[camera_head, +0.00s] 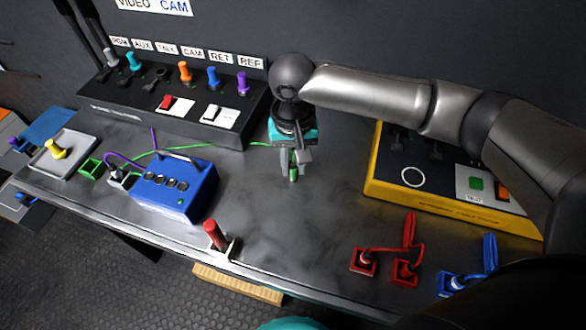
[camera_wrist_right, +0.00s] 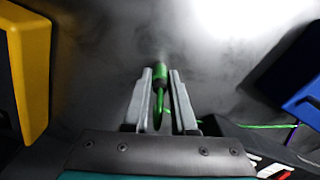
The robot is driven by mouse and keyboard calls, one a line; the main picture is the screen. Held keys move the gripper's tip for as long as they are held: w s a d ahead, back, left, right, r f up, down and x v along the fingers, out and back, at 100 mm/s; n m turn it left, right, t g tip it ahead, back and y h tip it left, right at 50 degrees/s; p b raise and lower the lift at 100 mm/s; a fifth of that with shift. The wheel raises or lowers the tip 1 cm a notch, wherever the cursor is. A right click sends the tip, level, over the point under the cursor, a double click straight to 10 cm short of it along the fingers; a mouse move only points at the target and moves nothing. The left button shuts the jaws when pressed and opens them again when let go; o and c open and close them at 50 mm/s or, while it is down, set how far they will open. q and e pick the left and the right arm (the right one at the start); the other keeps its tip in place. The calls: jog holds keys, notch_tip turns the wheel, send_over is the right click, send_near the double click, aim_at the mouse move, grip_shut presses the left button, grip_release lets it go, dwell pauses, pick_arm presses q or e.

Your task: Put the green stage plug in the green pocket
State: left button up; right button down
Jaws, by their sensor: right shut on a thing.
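My right gripper (camera_head: 288,168) points down over the middle of the desk and is shut on the green stage plug (camera_head: 293,175). In the right wrist view the plug (camera_wrist_right: 160,72) sits between the two fingers, its tip showing past them, and a green cable loops back from it. In the head view the cable runs left behind the blue box. The green pocket (camera_head: 91,167) is a small square frame on the desk at the left, well apart from the gripper. My left gripper is not in view.
A blue box (camera_head: 175,190) with a handle stands between the gripper and the pocket. A black patch panel (camera_head: 170,115) is behind. A yellow-framed panel (camera_head: 450,190) is at the right.

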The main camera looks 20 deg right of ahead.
aim_at(292, 162)
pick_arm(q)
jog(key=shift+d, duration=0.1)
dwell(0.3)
pick_arm(e)
jog(key=shift+r, duration=0.35)
notch_tip(292, 162, up, 8)
jog(key=p, duration=0.3)
jog(key=shift+w+f, duration=0.1)
jog(key=shift+f, duration=0.1)
pick_arm(q)
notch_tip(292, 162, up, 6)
jog(key=p, duration=0.3)
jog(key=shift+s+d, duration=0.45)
pick_arm(e)
notch_tip(292, 162, up, 12)
